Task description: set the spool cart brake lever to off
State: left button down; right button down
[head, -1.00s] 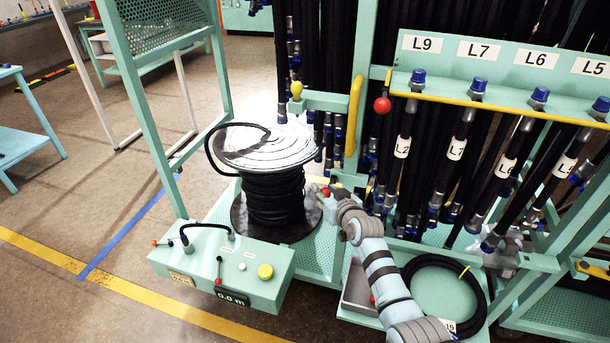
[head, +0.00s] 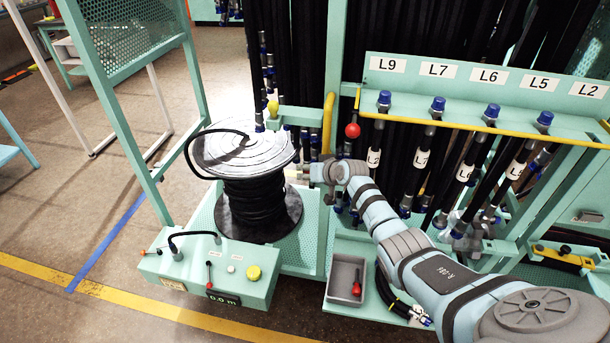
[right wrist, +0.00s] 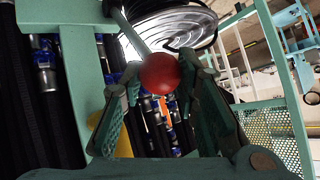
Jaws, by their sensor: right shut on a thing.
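The hose spool (head: 245,150), with a pale top flange and black hose, stands on the green cart (head: 312,225). My right gripper (head: 294,173) is at the spool's right side, just below the flange edge. In the right wrist view, a red ball knob (right wrist: 160,73) on a pale green rod (right wrist: 130,33) sits between the fingers, which are shut on it. This looks like the brake lever; the head view hides its knob behind the gripper, and I cannot read any on or off mark. My left gripper is not in view.
A control box (head: 215,270) with a small red-tipped lever (head: 209,272) is at the cart's front. Another red ball (head: 352,131) is on the hose rack (head: 480,90), close right of my gripper. A grey bin (head: 346,280) sits below my arm.

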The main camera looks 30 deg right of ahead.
jog(key=shift+d, duration=0.1)
dwell(0.3)
jog(key=c, duration=1.5)
grip_release()
jog(key=shift+o, duration=1.4)
jog(key=shift+w+d+f, duration=0.1)
jog(key=shift+f, duration=0.05)
jog(key=shift+w+f, duration=0.15)
jog(key=v, duration=1.2)
